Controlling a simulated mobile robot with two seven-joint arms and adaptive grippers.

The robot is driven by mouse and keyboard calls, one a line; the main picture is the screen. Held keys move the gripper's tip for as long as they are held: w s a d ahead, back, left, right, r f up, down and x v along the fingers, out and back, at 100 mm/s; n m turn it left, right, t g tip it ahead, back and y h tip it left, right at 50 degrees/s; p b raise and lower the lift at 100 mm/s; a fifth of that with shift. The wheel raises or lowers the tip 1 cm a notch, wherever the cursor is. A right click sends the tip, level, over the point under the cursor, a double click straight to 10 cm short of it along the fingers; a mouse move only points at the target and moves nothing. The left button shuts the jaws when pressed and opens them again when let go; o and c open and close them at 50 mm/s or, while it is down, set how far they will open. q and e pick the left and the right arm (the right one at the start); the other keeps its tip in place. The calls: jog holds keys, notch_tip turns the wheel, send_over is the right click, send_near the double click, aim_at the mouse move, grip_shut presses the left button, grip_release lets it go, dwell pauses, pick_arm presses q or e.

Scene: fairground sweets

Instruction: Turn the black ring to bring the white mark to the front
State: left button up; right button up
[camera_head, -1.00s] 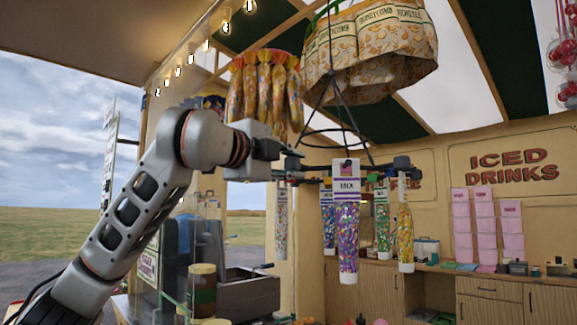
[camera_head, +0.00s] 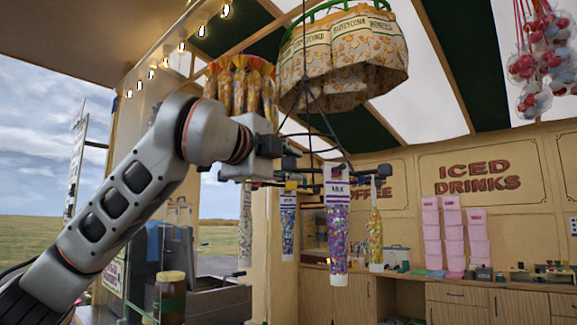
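The black ring (camera_head: 312,172) hangs on dark rods and is seen nearly edge-on. Dark clips along it hold long sweet bags: a purple mixed one marked MIX (camera_head: 336,235) at the front, a blue one (camera_head: 287,228) to its left, an orange one (camera_head: 375,240) to its right and a pale one (camera_head: 245,230) at the far left. I cannot make out the white mark on the ring. My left gripper (camera_head: 289,158) is at the ring's left side, overlapping it in view. Its fingers are small and dark, so opening and contact are unclear. My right gripper is out of view.
Honeycomb bags (camera_head: 345,62) hang above the ring on a green hoop, and orange-yellow bags (camera_head: 238,88) hang behind my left arm. A jar (camera_head: 170,296) stands at lower left. A counter (camera_head: 455,284) with pink packs (camera_head: 453,240) is at the back right.

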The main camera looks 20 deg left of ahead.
pick_arm(q)
jog(key=shift+o, duration=0.9)
jog(key=shift+s, duration=0.15)
jog(key=s+a+b, duration=0.1)
jog(key=s+a, duration=0.1)
jog(key=s, duration=0.7)
jog(key=shift+s+b, duration=0.3)
jog(key=shift+s, duration=0.05)
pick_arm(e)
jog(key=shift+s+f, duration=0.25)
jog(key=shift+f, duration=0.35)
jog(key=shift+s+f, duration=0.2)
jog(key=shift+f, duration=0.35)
